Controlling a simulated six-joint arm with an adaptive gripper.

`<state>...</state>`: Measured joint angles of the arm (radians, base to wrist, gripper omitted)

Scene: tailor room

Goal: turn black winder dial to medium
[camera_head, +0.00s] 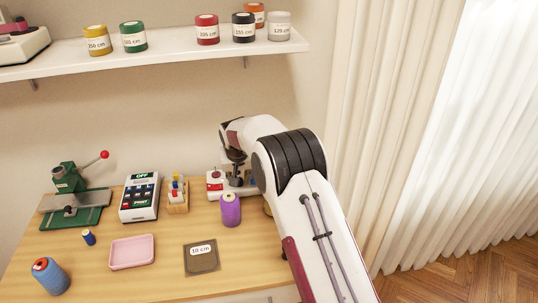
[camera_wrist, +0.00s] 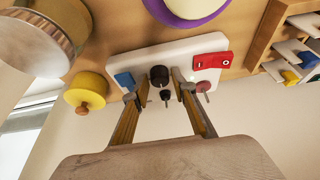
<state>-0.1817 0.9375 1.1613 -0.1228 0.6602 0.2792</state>
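The winder is a white base; part of it shows in the head view (camera_head: 216,193) behind my wrist, and it shows in the wrist view (camera_wrist: 140,62). It carries a red switch (camera_wrist: 211,61), a blue block (camera_wrist: 124,80) and a black round dial (camera_wrist: 159,76). A smaller dark piece sits just below the dial in the picture. My gripper (camera_wrist: 160,95) is open, with one finger on each side of the dial in the picture. I cannot tell whether the fingers touch it. The dial's setting is not readable. In the head view my wrist covers much of the winder.
A purple spool (camera_head: 231,210) stands in front of the winder. A bobbin rack (camera_head: 178,204) and a keypad device (camera_head: 139,201) stand to its left. A yellow round thing with a wooden knob (camera_wrist: 86,97) is near the winder's other end. A pink tray (camera_head: 132,252) lies farther forward.

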